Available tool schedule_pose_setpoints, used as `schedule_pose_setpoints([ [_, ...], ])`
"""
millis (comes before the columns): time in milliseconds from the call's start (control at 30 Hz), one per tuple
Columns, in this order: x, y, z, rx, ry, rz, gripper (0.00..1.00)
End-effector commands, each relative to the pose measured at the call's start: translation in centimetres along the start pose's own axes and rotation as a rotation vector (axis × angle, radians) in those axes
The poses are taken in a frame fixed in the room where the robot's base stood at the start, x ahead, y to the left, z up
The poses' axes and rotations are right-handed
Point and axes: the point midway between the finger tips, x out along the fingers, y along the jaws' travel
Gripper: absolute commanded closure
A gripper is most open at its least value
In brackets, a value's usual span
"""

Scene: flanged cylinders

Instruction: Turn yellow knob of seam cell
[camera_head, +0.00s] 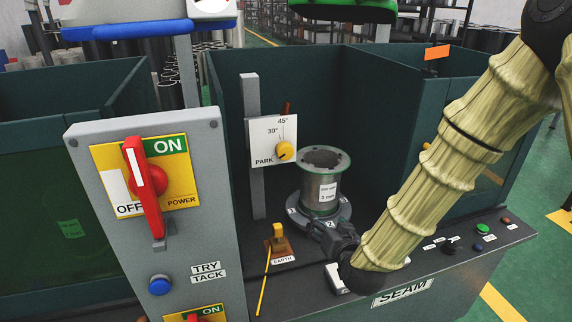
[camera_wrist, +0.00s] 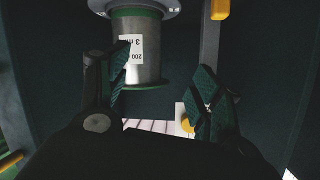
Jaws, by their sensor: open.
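The plate is fixed to a grey post in the seam cell. I cannot tell which mark the knob points at. My gripper (camera_head: 343,238) is in front of the flanged cylinder, below and right of the knob and apart from it. In the wrist view my gripper (camera_wrist: 166,60) is open, with nothing between its fingers. The knob (camera_wrist: 186,124) shows there beside the right finger, which partly hides it and the plate.
A steel flanged cylinder (camera_head: 321,183) with a label stands on a round base right of the post. A yellow-topped earth clamp (camera_head: 279,238) stands in front. A grey panel (camera_head: 196,225) with a red ON/OFF switch (camera_head: 146,185) rises at left. Dark green walls enclose the cell.

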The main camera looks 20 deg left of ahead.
Motion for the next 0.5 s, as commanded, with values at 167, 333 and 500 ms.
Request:
schedule_pose_setpoints([
  [167,1.0,-6.5,-7.3,-0.031,0.190,-0.097,0.35],
  [333,0.6,-10.1,-11.1,-0.043,0.286,-0.147,0.35],
  [500,0.8,-11.3,-12.4,-0.046,0.312,-0.162,0.35],
])
